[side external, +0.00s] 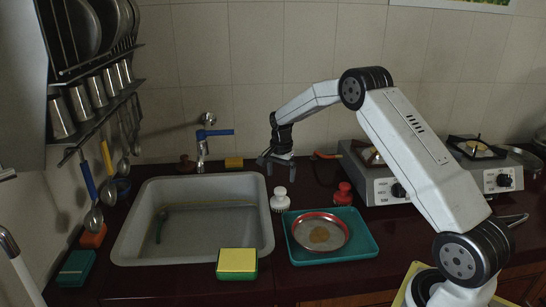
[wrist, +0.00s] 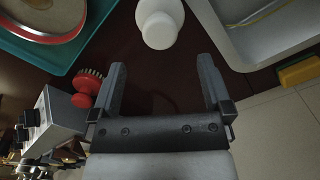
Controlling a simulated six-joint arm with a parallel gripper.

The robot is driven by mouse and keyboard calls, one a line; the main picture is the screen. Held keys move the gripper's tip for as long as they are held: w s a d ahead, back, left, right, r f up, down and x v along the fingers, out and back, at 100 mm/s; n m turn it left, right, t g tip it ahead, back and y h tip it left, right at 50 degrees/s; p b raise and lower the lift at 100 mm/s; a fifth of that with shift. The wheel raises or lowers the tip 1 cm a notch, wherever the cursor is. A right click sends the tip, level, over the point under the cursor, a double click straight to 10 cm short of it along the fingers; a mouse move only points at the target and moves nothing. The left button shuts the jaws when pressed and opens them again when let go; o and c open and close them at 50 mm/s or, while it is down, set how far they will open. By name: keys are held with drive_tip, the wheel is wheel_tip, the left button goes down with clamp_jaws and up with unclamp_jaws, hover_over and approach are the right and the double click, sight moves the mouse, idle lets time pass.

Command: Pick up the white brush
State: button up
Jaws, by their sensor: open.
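The white brush (side external: 280,199) stands on the dark counter between the sink and the teal tray. It has a round white knob on top, and its bristles face down. In the wrist view the white brush (wrist: 160,22) is at the top centre, seen from above, ahead of the fingertips. My gripper (side external: 279,170) is open and empty, above and a little behind the brush in the side view. In the wrist view my gripper (wrist: 162,75) has its two fingers spread wide, with only dark counter between them. The brush is apart from the fingers.
A red brush (side external: 343,194) stands to the right, near the left finger in the wrist view (wrist: 88,84). The teal tray (side external: 367,246) holds a red-rimmed plate (side external: 320,232). The sink (side external: 127,245) is left. A yellow sponge (side external: 236,263) sits in front. The stove (side external: 375,182) is behind right.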

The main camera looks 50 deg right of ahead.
sight(280, 189)
drive_tip(key=shift+f, duration=0.1)
drive_tip(key=shift+f, duration=1.2)
drive_tip(key=shift+f, duration=0.15)
drive_tip(key=shift+f, duration=2.45)
clamp_jaws()
drive_tip(key=shift+r, duration=0.2)
